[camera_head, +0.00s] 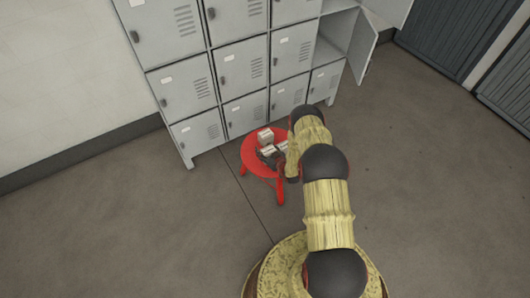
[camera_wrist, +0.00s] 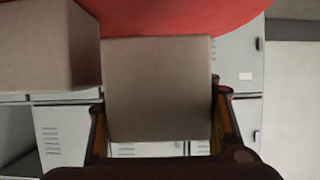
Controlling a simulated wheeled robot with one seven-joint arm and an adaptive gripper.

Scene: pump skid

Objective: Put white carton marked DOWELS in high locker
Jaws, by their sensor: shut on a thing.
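My gripper (camera_wrist: 159,118) is shut on a carton (camera_wrist: 157,80), with one finger on each side of it in the wrist view. The carton's near face is plain grey-beige in shadow, and no lettering shows on it, so I cannot read whether it says DOWELS. In the head view my gripper (camera_head: 276,160) is low over the red stool (camera_head: 252,162), among small whitish cartons. I cannot tell whether the held carton touches the stool.
Another carton (camera_wrist: 40,45) is close to the left of the held one. A whitish carton (camera_head: 265,135) stands at the back of the stool. Closed grey lockers (camera_head: 190,90) rise behind it. Bare floor (camera_head: 430,180) lies to the right. A dark slatted door (camera_head: 450,35) is at the far right.

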